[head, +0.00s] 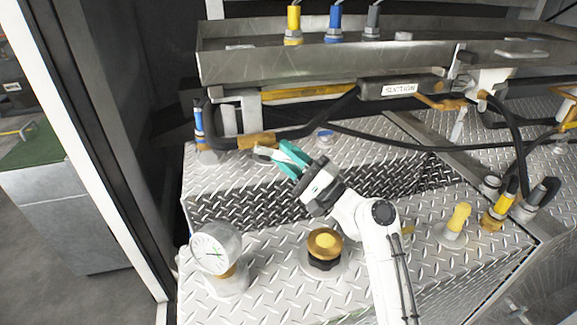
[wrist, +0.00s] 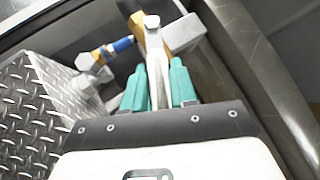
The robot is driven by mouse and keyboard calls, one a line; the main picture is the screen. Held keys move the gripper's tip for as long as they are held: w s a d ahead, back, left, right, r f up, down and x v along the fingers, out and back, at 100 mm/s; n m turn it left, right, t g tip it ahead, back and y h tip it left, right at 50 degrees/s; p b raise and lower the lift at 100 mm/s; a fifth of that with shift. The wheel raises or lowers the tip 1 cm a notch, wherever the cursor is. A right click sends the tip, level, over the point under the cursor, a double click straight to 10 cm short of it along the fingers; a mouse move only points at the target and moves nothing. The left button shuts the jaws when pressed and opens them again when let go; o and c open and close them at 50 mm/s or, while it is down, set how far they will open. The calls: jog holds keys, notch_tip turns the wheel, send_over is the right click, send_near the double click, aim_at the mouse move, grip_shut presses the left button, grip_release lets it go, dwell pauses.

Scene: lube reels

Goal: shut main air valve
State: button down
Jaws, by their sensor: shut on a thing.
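The air valve has a brass body (head: 257,141) on a black hose line at the back left of the tread-plate deck. Its pale metal lever (head: 264,152) points right toward my gripper (head: 286,157). In the wrist view the lever (wrist: 154,50) runs between the teal fingers of my gripper (wrist: 160,85), which are shut on it. The brass body (wrist: 138,28) is just beyond the fingertips in that view. The lever's gripped part is partly hidden by the fingers in the head view. I cannot tell the valve's exact angle.
A metal shelf (head: 330,62) with a "SUCTION" label (head: 400,89) overhangs the deck behind. A pressure gauge (head: 211,253), a brass-capped fitting (head: 325,243) and a yellow-capped fitting (head: 457,220) stand on the front deck. A blue fitting (wrist: 122,45) is close left of the valve.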

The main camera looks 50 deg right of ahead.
jog(key=shift+a+f+m+t+h+b, duration=0.1)
jog(key=shift+f+m+t+h+b, duration=0.3)
jog(key=shift+m+b, duration=0.2)
jog(key=c, duration=1)
grip_release()
jog(key=shift+r, duration=0.1)
jog(key=b+v, duration=0.3)
jog(key=v, duration=0.7)
jog(key=shift+s+f+b, duration=0.25)
jog(key=shift+s+b, duration=0.05)
jog(key=shift+b, duration=0.05)
